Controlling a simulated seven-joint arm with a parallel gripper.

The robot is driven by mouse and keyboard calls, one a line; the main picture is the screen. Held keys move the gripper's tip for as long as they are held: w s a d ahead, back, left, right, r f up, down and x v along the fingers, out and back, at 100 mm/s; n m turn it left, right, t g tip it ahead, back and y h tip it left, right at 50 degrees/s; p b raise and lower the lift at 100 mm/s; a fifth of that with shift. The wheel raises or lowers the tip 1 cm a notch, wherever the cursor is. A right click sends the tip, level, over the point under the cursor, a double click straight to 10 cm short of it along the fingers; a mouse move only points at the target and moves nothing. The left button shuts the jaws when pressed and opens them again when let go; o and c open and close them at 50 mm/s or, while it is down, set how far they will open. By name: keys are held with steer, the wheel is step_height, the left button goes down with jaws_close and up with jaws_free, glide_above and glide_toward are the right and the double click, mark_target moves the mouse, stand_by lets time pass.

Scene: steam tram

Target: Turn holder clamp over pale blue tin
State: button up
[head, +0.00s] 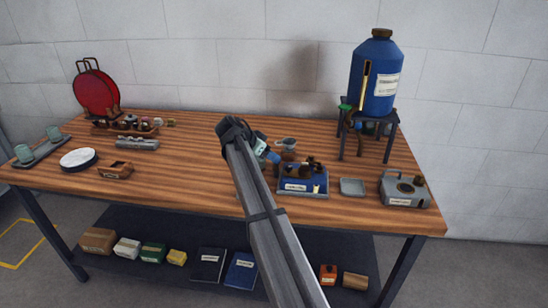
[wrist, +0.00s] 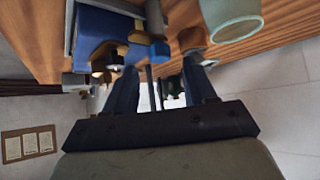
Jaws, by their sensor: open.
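My gripper (head: 268,154) is above the table at its middle, just left of a blue box with brown and brass-coloured fittings (head: 294,184). In the wrist view my gripper (wrist: 160,78) has its two blue fingers apart, with a thin grey rod visible between them; I cannot tell its depth. The blue box (wrist: 98,36) shows at the upper left there, with brown and blue knobs near the fingers. A shallow pale grey-blue square tin (head: 352,187) lies right of the box. I cannot make out which fitting is the holder clamp.
A small pale cup (head: 287,143) stands behind the box; a pale cup is close in the wrist view (wrist: 236,18). A grey device (head: 404,190) and a blue tank on a stand (head: 376,80) are at right. Bottles, a dish and a red round item (head: 96,92) are left.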

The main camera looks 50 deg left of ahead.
steer(key=shift+x, duration=1.7)
jaws_close()
